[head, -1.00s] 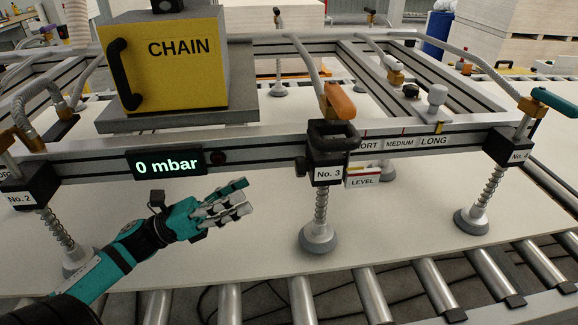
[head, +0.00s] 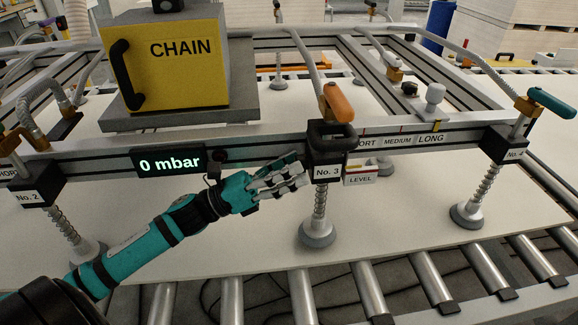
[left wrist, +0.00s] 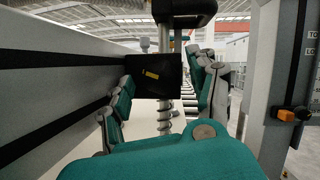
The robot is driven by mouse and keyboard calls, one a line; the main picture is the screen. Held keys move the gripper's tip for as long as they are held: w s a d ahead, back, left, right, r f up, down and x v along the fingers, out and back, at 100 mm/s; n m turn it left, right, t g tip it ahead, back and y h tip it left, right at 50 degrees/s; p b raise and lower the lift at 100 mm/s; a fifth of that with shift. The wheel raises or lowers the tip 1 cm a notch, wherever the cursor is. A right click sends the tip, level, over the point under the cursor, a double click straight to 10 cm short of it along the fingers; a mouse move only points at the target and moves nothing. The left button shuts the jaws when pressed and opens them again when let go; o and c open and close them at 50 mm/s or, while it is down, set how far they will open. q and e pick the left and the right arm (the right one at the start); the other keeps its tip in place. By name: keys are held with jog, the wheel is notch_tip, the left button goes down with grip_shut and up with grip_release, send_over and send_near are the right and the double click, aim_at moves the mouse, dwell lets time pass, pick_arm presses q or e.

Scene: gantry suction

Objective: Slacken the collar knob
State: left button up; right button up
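The No. 3 collar (head: 326,171) is a black block on the gantry's front rail, with a black knob-like piece (head: 332,134) on its top. My left gripper (head: 301,168) is just left of this collar, fingers pointing right at it. In the left wrist view the teal and grey fingers (left wrist: 163,78) stand apart, open. The dark collar block (left wrist: 155,76) shows beyond and between them, with a spring stem below and the black piece (left wrist: 186,10) above. I cannot tell whether the fingers touch the block. My right gripper is not in view.
An orange handle (head: 339,102) stands just above the No. 3 collar. A LEVEL tag (head: 360,180) hangs to its right. The display (head: 169,162) reads 0 mbar. A yellow CHAIN box (head: 180,65) sits on the gantry. Rollers (head: 368,290) run along the front below the white board.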

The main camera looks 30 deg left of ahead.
pick_arm(q)
jog(key=c, duration=1)
jog(key=shift+s+r+n+t+y+p, duration=0.1)
jog(key=shift+n+t+y+p, duration=0.25)
jog(key=shift+n+p, duration=0.4)
jog(key=shift+w+r+n+t+y+p, duration=0.1)
jog(key=shift+n+y+p, duration=0.35)
jog(key=shift+n, duration=0.45)
jog(key=shift+s+r+n+t+y+p, duration=0.1)
jog(key=shift+n+t+y+p, duration=0.15)
jog(key=shift+n+y+p, duration=0.45)
jog(key=shift+c, duration=0.3)
jog(key=shift+f+n+y+p, duration=0.1)
jog(key=shift+n+y+p, duration=0.25)
jog(key=shift+n+p, duration=0.65)
jog(key=shift+f+n+y+p, duration=0.1)
jog(key=shift+n+y+p, duration=0.4)
jog(key=shift+n, duration=0.85)
jog(key=o, duration=1.2)
jog(key=shift+c, duration=0.2)
